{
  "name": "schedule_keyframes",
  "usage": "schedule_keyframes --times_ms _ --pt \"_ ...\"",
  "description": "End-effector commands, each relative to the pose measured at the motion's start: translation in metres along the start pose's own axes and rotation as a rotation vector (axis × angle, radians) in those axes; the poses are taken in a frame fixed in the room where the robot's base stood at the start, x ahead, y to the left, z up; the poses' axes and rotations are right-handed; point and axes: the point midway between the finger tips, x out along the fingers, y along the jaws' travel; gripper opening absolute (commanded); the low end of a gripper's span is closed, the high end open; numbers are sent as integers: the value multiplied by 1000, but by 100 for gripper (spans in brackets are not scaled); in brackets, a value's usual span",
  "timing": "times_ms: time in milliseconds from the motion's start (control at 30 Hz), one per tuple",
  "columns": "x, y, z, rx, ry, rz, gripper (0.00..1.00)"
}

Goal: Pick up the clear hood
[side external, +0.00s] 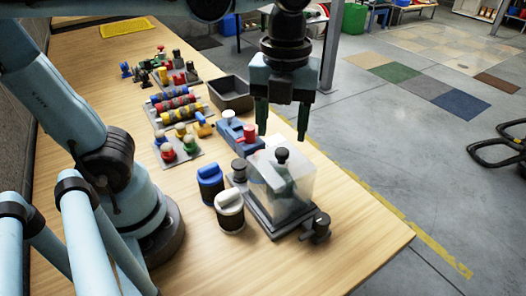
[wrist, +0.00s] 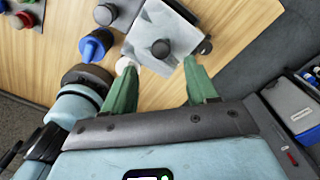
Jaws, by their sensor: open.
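The clear hood (side external: 298,186) is a translucent box with a black knob (side external: 282,155) on top. It stands on a dark base plate (side external: 263,218) near the table's right edge, covering something greenish that shows only faintly. My gripper (side external: 282,122) is open and empty, its green fingers pointing down above the hood, with a gap between the fingertips and the knob. In the wrist view the hood (wrist: 178,28) lies just beyond the open gripper (wrist: 160,70), and its knob (wrist: 161,48) sits roughly between the two fingers.
A blue block with a red knob (side external: 238,132) and a grey tray (side external: 231,95) lie behind. Dark knobs flank the base plate. The table's near right is clear.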

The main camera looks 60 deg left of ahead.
Motion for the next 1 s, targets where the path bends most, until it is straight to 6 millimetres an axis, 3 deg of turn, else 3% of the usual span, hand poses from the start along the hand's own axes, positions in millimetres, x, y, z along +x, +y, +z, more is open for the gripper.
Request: schedule_keyframes --times_ms 500,833,1000 --pt "49 -2 5 0 0 0 58" --pt "53 -2 5 0 0 0 58" --pt "53 -2 5 0 0 0 32"
